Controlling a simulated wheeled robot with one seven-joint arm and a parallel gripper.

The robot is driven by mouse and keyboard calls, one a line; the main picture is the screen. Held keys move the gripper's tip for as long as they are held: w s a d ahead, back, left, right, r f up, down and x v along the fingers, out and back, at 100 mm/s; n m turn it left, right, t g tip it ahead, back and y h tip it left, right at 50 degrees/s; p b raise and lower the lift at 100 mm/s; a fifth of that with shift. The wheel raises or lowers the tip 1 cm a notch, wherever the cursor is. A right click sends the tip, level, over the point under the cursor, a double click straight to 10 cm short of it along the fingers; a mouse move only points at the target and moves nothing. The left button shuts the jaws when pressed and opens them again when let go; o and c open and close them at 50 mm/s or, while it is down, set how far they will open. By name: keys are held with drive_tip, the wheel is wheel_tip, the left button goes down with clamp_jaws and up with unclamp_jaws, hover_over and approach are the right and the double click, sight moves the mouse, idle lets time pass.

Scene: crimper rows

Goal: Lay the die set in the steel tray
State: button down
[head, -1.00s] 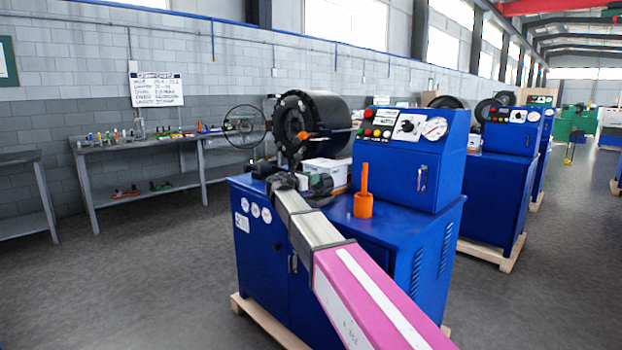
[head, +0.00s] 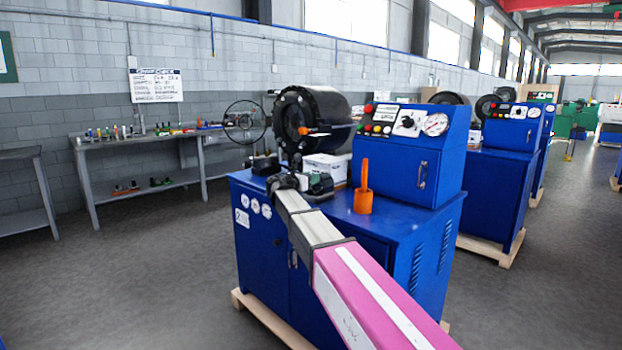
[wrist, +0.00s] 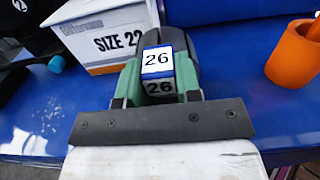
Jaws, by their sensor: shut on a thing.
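The die set (wrist: 181,47) is a dark grey block with a white, blue-edged label reading 26 in the wrist view. My gripper (wrist: 158,82) has green fingers, one on each side of the block, and is shut on it. The die set is over or on the blue machine top; I cannot tell whether it touches. In the head view my gripper (head: 320,184) is above the front left part of that top, and the die set cannot be made out there. I cannot make out a steel tray in either view.
A white carton marked SIZE 22 (wrist: 104,36) stands just behind and left of the die set. An orange cup-like holder (head: 363,201) stands to the right on the blue cabinet (head: 330,235). The black crimper head (head: 330,112) rises behind. A bench (head: 150,146) with small items stands by the wall.

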drive_tip(key=c, duration=0.7)
unclamp_jaws()
drive_tip(key=shift+f, duration=0.2)
drive_tip(key=v, duration=1)
drive_tip(key=shift+s+a, duration=0.25)
drive_tip(key=shift+s, duration=0.05)
